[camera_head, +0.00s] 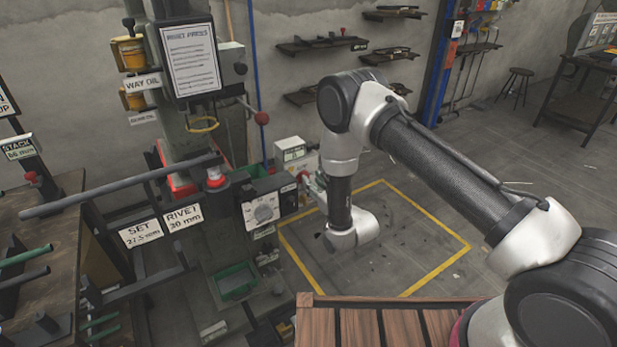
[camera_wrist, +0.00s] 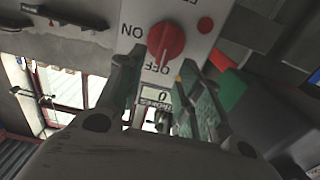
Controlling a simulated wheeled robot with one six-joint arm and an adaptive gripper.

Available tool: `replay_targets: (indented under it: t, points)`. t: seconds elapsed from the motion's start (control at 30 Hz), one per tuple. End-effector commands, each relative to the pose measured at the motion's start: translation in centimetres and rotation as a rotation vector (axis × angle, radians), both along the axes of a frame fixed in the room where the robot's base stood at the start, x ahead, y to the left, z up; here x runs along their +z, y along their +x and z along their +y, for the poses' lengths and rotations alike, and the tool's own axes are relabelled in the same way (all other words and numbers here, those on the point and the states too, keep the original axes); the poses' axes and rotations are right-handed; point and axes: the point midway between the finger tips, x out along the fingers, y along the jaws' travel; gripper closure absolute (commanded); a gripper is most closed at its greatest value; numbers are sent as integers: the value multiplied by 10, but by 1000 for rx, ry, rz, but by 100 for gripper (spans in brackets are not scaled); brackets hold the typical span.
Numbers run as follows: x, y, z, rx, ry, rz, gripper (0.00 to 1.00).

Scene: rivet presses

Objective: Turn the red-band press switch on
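A red rotary switch knob (camera_wrist: 166,42) sits on a pale panel (camera_wrist: 195,42) in the wrist view. The lettering is upside down there, with ON left of the knob and OFF below it. A pale mark on the knob appears to point toward OFF. My gripper (camera_wrist: 164,68) is open, its two fingers apart on either side below the knob, with nothing between them. In the head view my gripper (camera_head: 312,188) is beside the press's control box (camera_head: 266,208). The red-banded press (camera_head: 178,182) stands at left.
A long grey bar (camera_head: 120,187) sticks out left from the press. A green bin (camera_head: 236,280) is below the control box. A slatted wooden surface (camera_head: 385,325) is at the front. The yellow-outlined floor (camera_head: 400,250) is clear. A small counter (camera_wrist: 160,97) shows below the knob.

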Motion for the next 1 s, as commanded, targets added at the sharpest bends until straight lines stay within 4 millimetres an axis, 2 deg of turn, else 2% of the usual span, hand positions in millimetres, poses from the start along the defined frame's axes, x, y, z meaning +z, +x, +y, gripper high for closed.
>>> replay_targets:
  t: [0.1, 0.23, 0.57, 0.77, 0.8, 1.0]
  points:
    - [0, 16, 11, 0, 1, -1, 64]
    - [0, 28, 19, 0, 0, 0, 64]
    - [0, 33, 22, 0, -2, 2, 64]
    - [0, 33, 22, 0, -2, 2, 97]
    - [0, 33, 22, 0, -2, 2, 100]
    - [0, 33, 22, 0, 2, 5, 100]
